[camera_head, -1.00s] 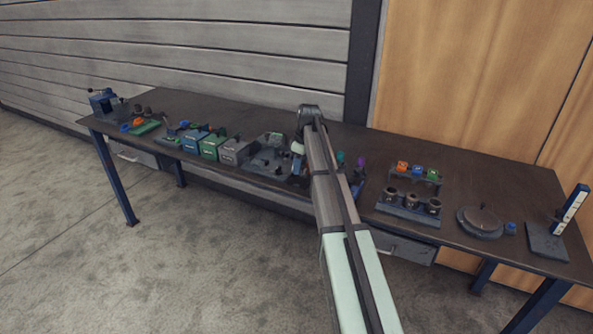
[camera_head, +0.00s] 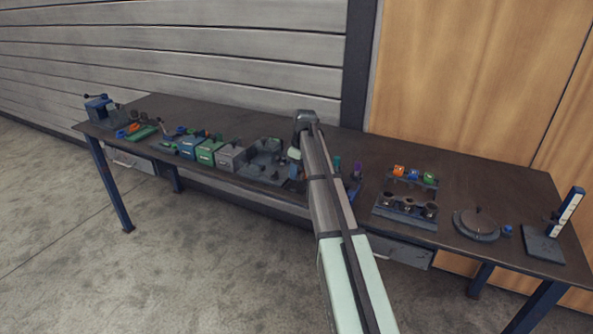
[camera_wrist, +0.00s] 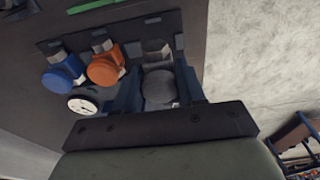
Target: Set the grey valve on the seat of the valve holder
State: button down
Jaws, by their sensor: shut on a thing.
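My gripper (camera_wrist: 160,68) is shut on the grey valve (camera_wrist: 159,88), with a blue-grey finger on each side of its round body. The valve is at the right end of the dark valve holder (camera_wrist: 128,36), by a light grey block-like part (camera_wrist: 157,48). I cannot tell whether the valve touches its seat. A blue valve (camera_wrist: 60,78) and an orange valve (camera_wrist: 104,70) sit side by side on the holder to the left. In the head view my arm hides the gripper and the grey valve.
A round white gauge (camera_wrist: 83,104) lies close to my gripper's left. A green part (camera_wrist: 62,5) is at the top left. In the head view the workbench (camera_head: 250,122) carries several boxes and fixtures to the left and a rack of cups (camera_head: 408,209) to the right.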

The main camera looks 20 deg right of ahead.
jog(key=shift+f, duration=1.2)
jog(key=shift+f, duration=0.5)
dwell(0.4)
jog(key=c, duration=0.6)
grip_release()
jog(key=shift+o, duration=0.5)
jog(key=o, duration=0.3)
jog(key=shift+r, duration=0.15)
